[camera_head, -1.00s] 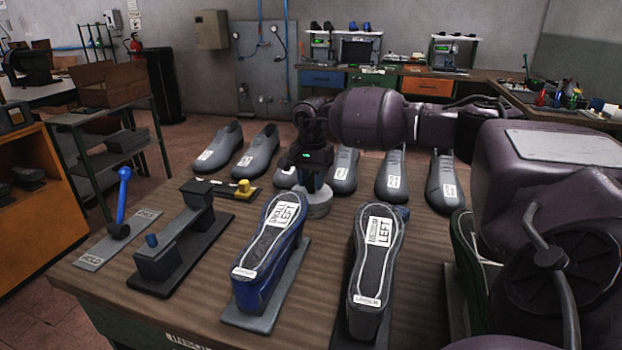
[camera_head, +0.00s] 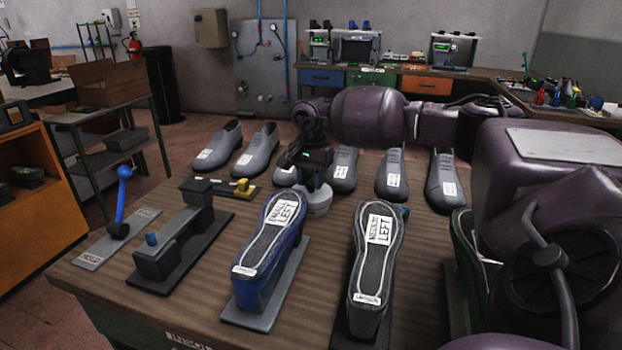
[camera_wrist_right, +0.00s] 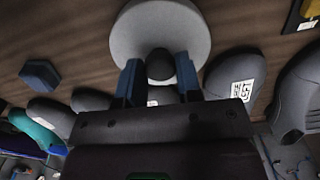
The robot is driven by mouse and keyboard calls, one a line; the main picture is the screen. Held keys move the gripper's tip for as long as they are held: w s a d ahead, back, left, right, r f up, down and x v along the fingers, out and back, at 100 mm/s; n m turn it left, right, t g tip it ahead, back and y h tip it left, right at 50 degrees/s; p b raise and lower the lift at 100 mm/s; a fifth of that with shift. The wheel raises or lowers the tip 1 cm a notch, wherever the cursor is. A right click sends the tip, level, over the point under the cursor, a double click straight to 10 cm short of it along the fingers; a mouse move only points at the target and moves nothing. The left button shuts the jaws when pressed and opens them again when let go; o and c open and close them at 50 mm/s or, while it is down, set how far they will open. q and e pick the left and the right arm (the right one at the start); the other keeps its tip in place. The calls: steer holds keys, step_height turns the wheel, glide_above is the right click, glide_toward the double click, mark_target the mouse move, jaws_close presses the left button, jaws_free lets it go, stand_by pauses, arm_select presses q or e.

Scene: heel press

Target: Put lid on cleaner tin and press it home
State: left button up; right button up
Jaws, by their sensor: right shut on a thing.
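My right gripper (camera_head: 319,187) points down at the pale grey round tin (camera_head: 319,204), behind the blue shoe last on the bench. In the right wrist view, the gripper's two blue fingers (camera_wrist_right: 160,80) are shut on a dark round knob (camera_wrist_right: 160,65). The knob stands at the middle of a wide pale grey disc, the lid (camera_wrist_right: 160,22). From the head, lid and tin look like one short cylinder, so I cannot tell whether the lid is fully seated. My left gripper is not in view.
A blue SMALL LEFT last (camera_head: 268,250) and a grey MEDIUM LEFT last (camera_head: 372,265) stand in front. Several grey shoe forms (camera_head: 392,175) line the back. A press-like block (camera_head: 180,240) and a blue-handled lever (camera_head: 121,200) are at left. Bare wood (camera_head: 318,270) lies between the lasts.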

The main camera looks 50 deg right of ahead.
steer(key=shift+f, duration=0.1)
steer(key=o, duration=1.3)
steer(key=shift+r, duration=0.6)
steer(key=shift+r+p, duration=0.65)
steer(key=shift+r, duration=1.7)
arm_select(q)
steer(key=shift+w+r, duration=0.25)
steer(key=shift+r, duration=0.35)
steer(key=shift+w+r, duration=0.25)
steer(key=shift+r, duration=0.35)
arm_select(e)
steer(key=shift+r, duration=0.6)
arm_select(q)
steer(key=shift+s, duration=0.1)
arm_select(e)
steer(key=shift+f, duration=0.1)
